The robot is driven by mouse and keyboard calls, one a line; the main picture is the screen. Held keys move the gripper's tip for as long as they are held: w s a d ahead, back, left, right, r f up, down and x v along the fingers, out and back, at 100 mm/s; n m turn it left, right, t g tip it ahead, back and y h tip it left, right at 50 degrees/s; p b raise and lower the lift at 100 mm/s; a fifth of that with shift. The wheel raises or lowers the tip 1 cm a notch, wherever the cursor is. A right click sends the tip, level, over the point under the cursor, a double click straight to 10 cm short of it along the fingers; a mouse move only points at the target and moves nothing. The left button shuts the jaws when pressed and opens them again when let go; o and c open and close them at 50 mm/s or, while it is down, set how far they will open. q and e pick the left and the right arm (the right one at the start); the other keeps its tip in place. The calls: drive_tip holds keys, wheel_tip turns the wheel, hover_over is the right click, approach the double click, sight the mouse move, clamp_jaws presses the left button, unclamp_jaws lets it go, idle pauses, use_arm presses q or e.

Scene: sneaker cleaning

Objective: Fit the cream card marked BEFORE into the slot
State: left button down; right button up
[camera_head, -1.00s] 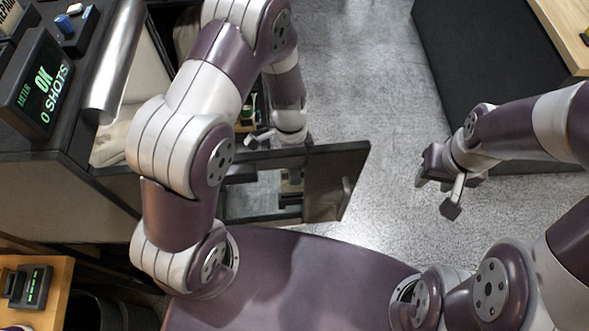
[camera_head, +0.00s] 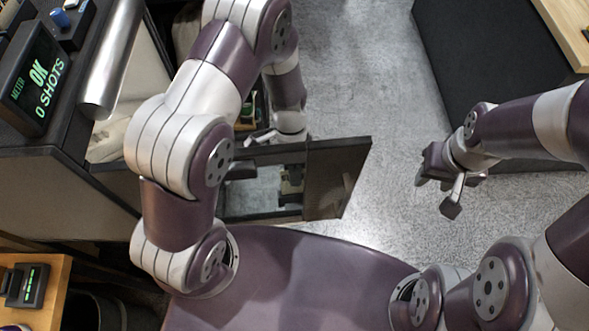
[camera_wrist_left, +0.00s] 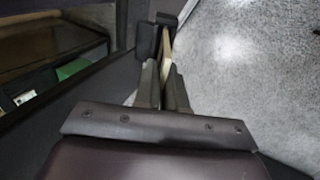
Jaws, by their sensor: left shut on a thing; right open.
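My left gripper (camera_head: 262,137) is low beside the dark cabinet, at the upper edge of a dark framed panel. In the left wrist view, its fingers (camera_wrist_left: 165,45) are shut on a thin, pale tan thing (camera_wrist_left: 166,48) seen edge-on, which may be the cream card. No marking on it is readable, and the fingers hide most of it. I cannot make out the slot in either view. My right gripper (camera_head: 437,190) is open and empty, above the bare floor at the right.
The dark framed panel (camera_head: 328,190) juts over the floor. A meter (camera_head: 36,85) reading "OK 0 SHOTS" stands on the left counter, near a silver cylinder (camera_head: 110,60). A green thing (camera_wrist_left: 72,68) lies in a dark compartment. A dark cabinet (camera_head: 480,60) stands right; the middle floor is clear.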

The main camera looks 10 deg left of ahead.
use_arm(q)
drive_tip(key=shift+b+x, duration=1.1)
drive_tip(key=shift+x, duration=0.35)
drive_tip(key=c, duration=1.1)
unclamp_jaws()
drive_tip(key=shift+w+r, duration=0.1)
drive_tip(key=shift+r, duration=0.05)
drive_tip(key=v, duration=1.2)
drive_tip(key=shift+w+r, duration=0.1)
drive_tip(key=shift+r, duration=0.15)
drive_tip(key=shift+r, duration=0.1)
